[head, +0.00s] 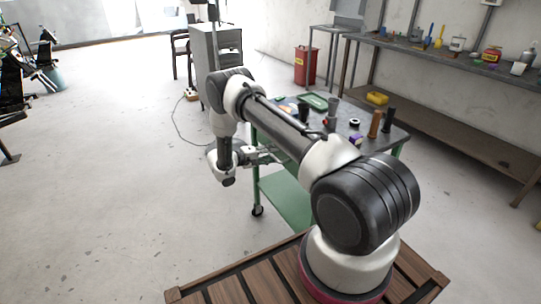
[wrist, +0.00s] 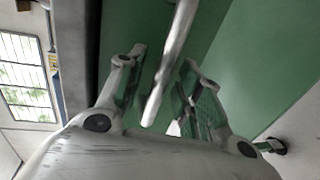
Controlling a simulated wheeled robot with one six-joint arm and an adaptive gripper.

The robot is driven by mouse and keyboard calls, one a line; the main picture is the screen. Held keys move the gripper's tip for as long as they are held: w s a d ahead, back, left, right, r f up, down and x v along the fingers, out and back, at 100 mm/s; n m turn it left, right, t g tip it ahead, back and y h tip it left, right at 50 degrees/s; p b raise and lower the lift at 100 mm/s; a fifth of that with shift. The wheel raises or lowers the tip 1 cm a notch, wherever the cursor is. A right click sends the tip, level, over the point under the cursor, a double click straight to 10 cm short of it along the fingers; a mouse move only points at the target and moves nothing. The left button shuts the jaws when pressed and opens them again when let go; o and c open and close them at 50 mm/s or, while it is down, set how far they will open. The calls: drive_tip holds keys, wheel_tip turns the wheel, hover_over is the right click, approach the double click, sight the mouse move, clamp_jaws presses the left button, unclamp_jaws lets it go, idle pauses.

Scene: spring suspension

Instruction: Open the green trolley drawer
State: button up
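The green trolley (head: 285,198) stands beyond my base in the head view, with a dark grey top and a lower green shelf. My gripper (head: 264,156) is at its near left side, just below the top. In the wrist view, my gripper (wrist: 164,62) is open, with one finger on each side of a pale metal bar handle (wrist: 168,70). A gap shows on both sides of the handle. Behind it is a green face of the trolley (wrist: 235,75). The drawer's outline is largely hidden by my arm in the head view, and I cannot tell how far it is out.
Bottles, a green tray (head: 313,101) and small items stand on the trolley top. A trolley caster (wrist: 270,147) shows at lower right in the wrist view. A grey cabinet (head: 205,50) and red bin (head: 305,66) stand behind. A workbench (head: 450,62) runs along the right wall.

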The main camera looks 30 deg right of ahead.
drive_tip(key=shift+d, duration=0.1)
clamp_jaws()
drive_tip(key=f+v, duration=0.2)
drive_tip(key=v, duration=1)
drive_tip(key=w+a+f+v, duration=0.1)
drive_tip(key=f+v, duration=0.2)
drive_tip(key=v, duration=1)
drive_tip(key=shift+s+a, duration=0.35)
drive_tip(key=shift+s, duration=0.15)
drive_tip(key=shift+f, duration=0.15)
unclamp_jaws()
